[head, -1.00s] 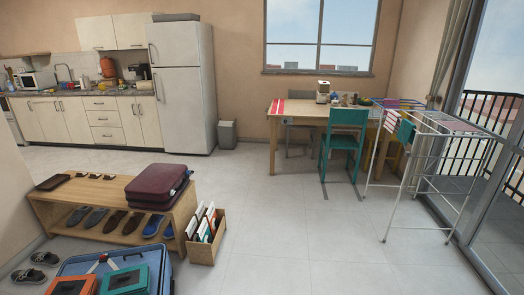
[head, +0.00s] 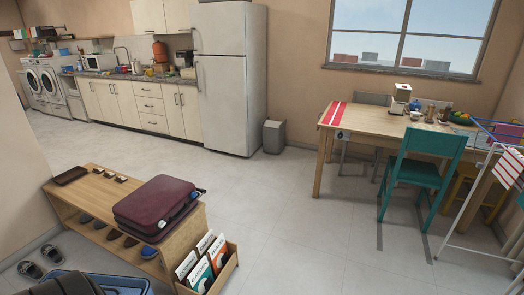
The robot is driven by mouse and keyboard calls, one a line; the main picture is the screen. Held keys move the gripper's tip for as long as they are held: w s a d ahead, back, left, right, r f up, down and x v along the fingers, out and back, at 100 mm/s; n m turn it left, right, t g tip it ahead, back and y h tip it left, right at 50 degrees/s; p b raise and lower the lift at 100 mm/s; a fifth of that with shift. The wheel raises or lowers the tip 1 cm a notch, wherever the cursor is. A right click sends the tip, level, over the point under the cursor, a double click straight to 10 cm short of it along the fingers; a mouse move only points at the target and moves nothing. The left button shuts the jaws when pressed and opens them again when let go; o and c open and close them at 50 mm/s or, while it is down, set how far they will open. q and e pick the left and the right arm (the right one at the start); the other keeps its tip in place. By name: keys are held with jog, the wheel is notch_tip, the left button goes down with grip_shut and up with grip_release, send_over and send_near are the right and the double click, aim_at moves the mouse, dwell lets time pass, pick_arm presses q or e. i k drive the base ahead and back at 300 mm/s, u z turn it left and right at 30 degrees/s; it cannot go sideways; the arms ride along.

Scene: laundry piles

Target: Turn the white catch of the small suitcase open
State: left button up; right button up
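The small maroon suitcase (head: 157,208) lies flat and closed on the right end of the wooden shoe bench (head: 98,182). A small pale spot, possibly the white catch (head: 194,195), shows on its right side near a dark handle (head: 201,191). It is too small to tell how the catch is turned. Neither of my grippers can be made out in the head view.
A wooden box of magazines (head: 226,270) stands against the bench's right end. Part of a blue open case (head: 131,284) and a dark shape are at the bottom left. Sandals (head: 42,262) lie left of the bench. Floor right of the box is clear.

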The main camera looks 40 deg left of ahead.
aim_at(162, 224)
jog(key=u, duration=0.15)
jog(key=i, duration=2)
jog(key=u, duration=1.25)
jog(key=i, duration=1.1)
jog(key=u, duration=1.55)
jog(key=i, duration=0.6)
jog(key=u, duration=0.35)
